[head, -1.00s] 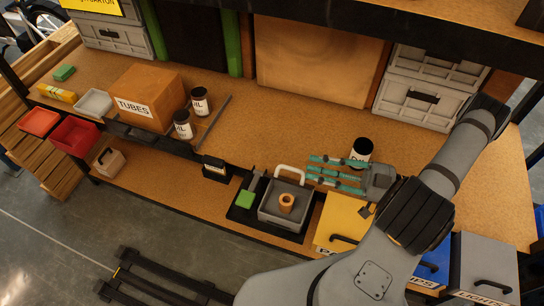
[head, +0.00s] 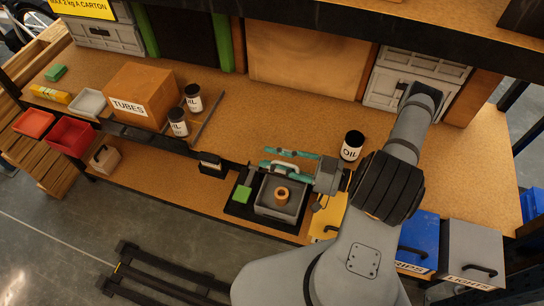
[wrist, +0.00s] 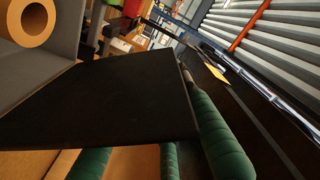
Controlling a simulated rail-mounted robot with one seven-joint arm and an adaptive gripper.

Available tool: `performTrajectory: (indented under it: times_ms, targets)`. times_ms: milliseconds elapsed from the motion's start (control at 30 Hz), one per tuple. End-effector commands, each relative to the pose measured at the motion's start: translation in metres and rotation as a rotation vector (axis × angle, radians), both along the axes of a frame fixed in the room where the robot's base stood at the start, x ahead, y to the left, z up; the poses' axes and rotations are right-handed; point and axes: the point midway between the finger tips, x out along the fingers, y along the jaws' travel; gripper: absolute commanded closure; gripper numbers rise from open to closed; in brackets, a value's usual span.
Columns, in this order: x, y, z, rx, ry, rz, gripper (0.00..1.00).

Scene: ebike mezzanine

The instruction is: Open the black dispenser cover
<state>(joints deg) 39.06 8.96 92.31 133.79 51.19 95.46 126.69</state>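A small black box (head: 212,164) with a pale label stands at the bench's front edge in the head view. It looks like the dispenser, and its cover cannot be told apart from its body. My gripper (head: 265,157) has teal fingers that point left, to the right of the box and apart from it. The fingers are spread with nothing seen between them. They are above the back of a grey tray (head: 276,210) and partly overlap its pale handle. In the wrist view a large dark panel (wrist: 100,100) fills the middle beside the green fingers; I cannot tell what it belongs to.
An OIL can (head: 352,146) stands behind my gripper. A TUBES carton (head: 140,94) is at left.

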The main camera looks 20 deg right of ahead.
Motion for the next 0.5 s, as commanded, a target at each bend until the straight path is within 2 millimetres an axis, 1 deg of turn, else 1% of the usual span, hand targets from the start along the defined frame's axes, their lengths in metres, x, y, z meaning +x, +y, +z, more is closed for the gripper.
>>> performTrajectory:
  times_ms: [300,500]
  targets:
    - [0.0015,0.002,-0.0004,0.0,0.0,-0.001,0.73]
    - [0.0014,0.002,-0.0002,0.001,-0.001,0.0,0.84]
